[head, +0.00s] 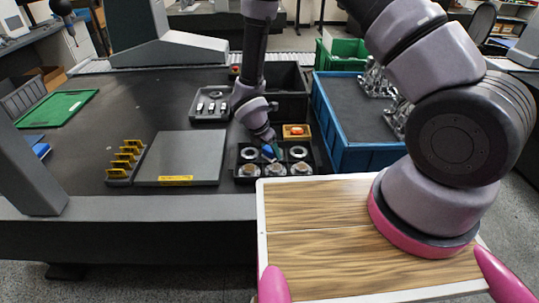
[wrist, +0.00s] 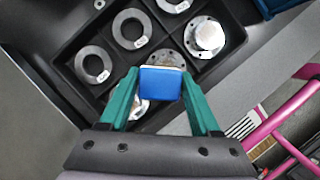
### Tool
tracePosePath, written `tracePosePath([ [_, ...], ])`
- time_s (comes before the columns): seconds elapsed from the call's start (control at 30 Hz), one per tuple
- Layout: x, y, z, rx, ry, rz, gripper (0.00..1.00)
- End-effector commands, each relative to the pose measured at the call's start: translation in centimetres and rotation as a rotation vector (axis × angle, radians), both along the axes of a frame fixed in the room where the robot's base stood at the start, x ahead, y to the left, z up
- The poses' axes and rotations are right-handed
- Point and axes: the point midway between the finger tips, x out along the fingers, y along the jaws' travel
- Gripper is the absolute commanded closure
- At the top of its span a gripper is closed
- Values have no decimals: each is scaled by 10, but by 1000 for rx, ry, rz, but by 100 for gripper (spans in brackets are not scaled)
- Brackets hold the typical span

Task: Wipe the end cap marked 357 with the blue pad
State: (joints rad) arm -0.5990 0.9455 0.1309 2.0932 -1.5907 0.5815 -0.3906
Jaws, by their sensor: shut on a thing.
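My gripper (head: 268,152) is over the black tray (head: 238,180) and points down. In the wrist view its teal fingers (wrist: 162,90) are shut on the blue pad (wrist: 162,87). The tray's compartments hold flat grey rings (wrist: 96,64) and flanged metal end caps. One end cap (wrist: 206,36) is to the right of the pad. Another (wrist: 168,58) is just beyond the pad and partly hidden by it. A third (wrist: 137,109) is mostly hidden behind the left finger and pad. No cap marking is legible, so I cannot tell which is 357. Contact between pad and cap cannot be told.
A small wooden box (head: 297,130) with a red item stands behind the tray. A grey plate (head: 180,157) and a yellow-slotted rack (head: 122,165) are to the left. A blue bin (head: 345,155) with metal parts is to the right.

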Motion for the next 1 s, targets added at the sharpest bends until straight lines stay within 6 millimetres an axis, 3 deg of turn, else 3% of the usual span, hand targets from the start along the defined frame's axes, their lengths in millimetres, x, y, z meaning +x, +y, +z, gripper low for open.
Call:
tracePosePath([
  [0.37, -8, -3, 30, 1, -1, -7, 88],
  [1.0, -8, -2, 30, 0, 0, 1, 88],
])
